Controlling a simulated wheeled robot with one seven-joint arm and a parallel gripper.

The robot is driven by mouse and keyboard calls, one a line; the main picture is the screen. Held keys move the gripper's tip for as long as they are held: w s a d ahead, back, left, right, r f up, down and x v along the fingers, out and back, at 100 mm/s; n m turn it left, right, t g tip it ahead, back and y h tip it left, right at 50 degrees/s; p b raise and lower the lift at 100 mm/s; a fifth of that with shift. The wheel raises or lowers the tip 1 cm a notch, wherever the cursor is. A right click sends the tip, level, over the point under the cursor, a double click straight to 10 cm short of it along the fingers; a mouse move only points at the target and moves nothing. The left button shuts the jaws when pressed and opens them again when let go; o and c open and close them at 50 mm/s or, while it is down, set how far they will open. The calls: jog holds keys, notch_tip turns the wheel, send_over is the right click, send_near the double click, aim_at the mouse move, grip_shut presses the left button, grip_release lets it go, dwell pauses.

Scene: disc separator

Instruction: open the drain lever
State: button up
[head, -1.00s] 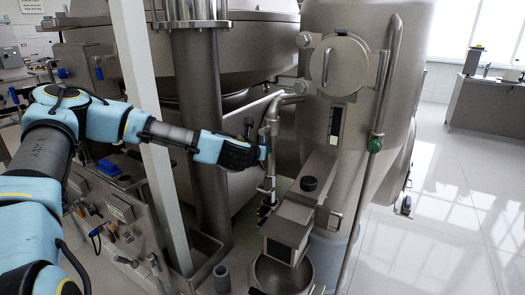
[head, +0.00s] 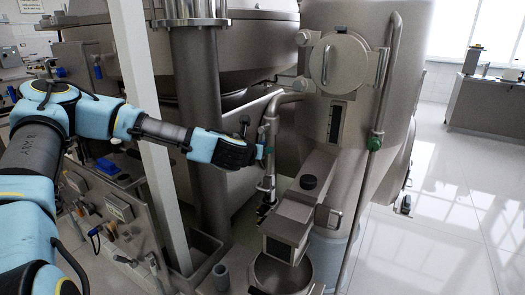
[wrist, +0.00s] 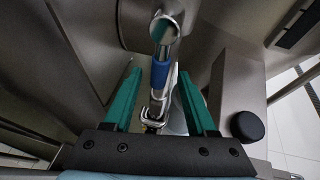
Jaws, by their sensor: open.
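In the wrist view a blue-sleeved lever (wrist: 160,76) lies between my two green fingers, which sit left and right of it with gaps on both sides. I take it to be the drain lever. It lies in front of a metal pipe (wrist: 164,32) and metal fittings (wrist: 153,112). My gripper (head: 262,150) is open and reaches in from the left at the upright pipe (head: 270,125) beside the big tank. In the head view the lever is hidden or too small to tell.
A large steel tank (head: 352,120) stands right of my gripper. A box with a black knob (head: 308,182) juts out close by at the right. A pale post (head: 150,130) and a thick column (head: 203,110) stand near my forearm.

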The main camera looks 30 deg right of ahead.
jog(key=b+v, duration=0.1)
jog(key=v, duration=0.7)
jog(key=shift+s+a, duration=0.2)
jog(key=shift+a, duration=0.05)
jog(key=s+a+f+m+g+y, duration=0.3)
jog(key=a+f+m+g+y, duration=0.15)
jog(key=a+f+m, duration=1)
jog(key=s+a+r+m+y, duration=0.1)
jog(key=a+r+m, duration=0.3)
jog(key=a, duration=0.4)
jog(key=s+a+r+m+g+y, duration=0.1)
jog(key=a+r+m, duration=0.3)
jog(key=a, duration=0.4)
jog(key=s+a+r+m+g+y, duration=0.1)
jog(key=s+a+r+m+y, duration=0.1)
jog(key=a, duration=0.6)
notch_tip(320, 180, up, 2)
jog(key=m+y, duration=0.1)
jog(key=m, duration=0.2)
jog(key=shift+s+a, duration=0.2)
jog(key=shift+a, duration=0.15)
